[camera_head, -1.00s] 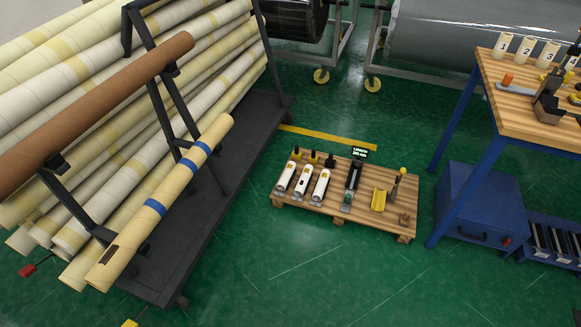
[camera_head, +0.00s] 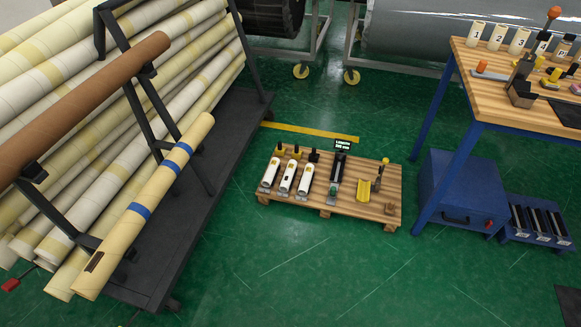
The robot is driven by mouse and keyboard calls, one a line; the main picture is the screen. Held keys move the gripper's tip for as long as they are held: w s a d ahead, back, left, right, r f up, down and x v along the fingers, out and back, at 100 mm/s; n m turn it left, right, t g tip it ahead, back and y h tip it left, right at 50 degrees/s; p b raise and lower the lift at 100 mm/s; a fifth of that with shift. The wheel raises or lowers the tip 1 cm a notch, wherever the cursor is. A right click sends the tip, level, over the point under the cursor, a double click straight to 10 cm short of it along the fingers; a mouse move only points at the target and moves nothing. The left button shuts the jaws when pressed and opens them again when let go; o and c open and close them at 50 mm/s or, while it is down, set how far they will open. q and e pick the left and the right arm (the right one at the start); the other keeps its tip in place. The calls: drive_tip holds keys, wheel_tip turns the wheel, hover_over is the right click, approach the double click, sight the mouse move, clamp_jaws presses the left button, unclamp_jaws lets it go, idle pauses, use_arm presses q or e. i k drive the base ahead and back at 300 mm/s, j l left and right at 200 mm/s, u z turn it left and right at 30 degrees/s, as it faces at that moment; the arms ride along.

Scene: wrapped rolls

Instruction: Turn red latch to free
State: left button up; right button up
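A small red piece (camera_head: 10,285), which may be the red latch, shows at the far left edge, low beside the ends of the rolls. Its exact shape and position are too small to tell. The rack (camera_head: 225,150) holds long cream wrapped rolls (camera_head: 110,150), a brown roll (camera_head: 95,95) and a front yellowish roll with blue bands (camera_head: 160,185). Neither of my grippers is in view.
A wooden pallet (camera_head: 385,205) with several white cylinders and a length gauge (camera_head: 338,170) lies on the green floor. A workbench (camera_head: 480,85) with blue legs and a blue box (camera_head: 460,190) stand at right. Floor in front is clear.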

sight(489, 223)
drive_tip(key=z, duration=1.5)
